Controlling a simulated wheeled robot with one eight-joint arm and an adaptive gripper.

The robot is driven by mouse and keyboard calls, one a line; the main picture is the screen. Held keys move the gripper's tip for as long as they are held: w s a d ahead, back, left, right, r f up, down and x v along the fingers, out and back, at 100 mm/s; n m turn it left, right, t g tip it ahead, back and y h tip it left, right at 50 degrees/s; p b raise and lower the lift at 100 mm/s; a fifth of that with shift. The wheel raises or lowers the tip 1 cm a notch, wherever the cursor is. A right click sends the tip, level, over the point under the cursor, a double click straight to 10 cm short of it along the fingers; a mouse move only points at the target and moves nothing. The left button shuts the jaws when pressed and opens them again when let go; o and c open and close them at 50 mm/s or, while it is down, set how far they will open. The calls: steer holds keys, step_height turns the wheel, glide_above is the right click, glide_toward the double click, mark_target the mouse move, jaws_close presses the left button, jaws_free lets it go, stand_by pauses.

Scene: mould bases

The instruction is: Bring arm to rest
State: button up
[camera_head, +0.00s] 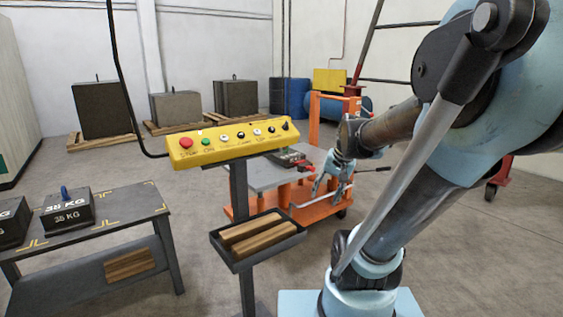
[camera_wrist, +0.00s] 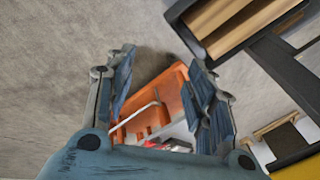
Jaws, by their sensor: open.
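My gripper (camera_head: 333,188) hangs at the end of my bent arm, in the middle right of the head view. It is in front of an orange lift cart (camera_head: 325,208) with a grey top (camera_head: 262,178). In the wrist view, the two blue fingers of my gripper (camera_wrist: 165,90) are spread apart with nothing between them. The orange cart (camera_wrist: 172,80) shows behind the gap. Whether the gripper touches the cart cannot be told.
A yellow button panel (camera_head: 232,146) stands on a post with a tray (camera_head: 260,252) of wooden bars. A dark table (camera_head: 120,208) with 35 KG weights (camera_head: 68,212) is at left. Dark blocks (camera_head: 236,97) on pallets stand at the back. Open floor (camera_head: 450,270) lies at right.

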steer(key=s+d+f+n+h, duration=0.1)
steer(key=s+d+f, duration=0.1)
steer(key=s, duration=0.4)
steer(key=s+d+f+n+g+h, duration=0.1)
steer(key=s+d+f+n, duration=0.1)
steer(key=s+f, duration=0.3)
steer(key=shift+s+n+h, duration=0.3)
steer(key=shift+s, duration=0.3)
steer(key=shift+w+f, duration=0.15)
steer(key=shift+w, duration=0.3)
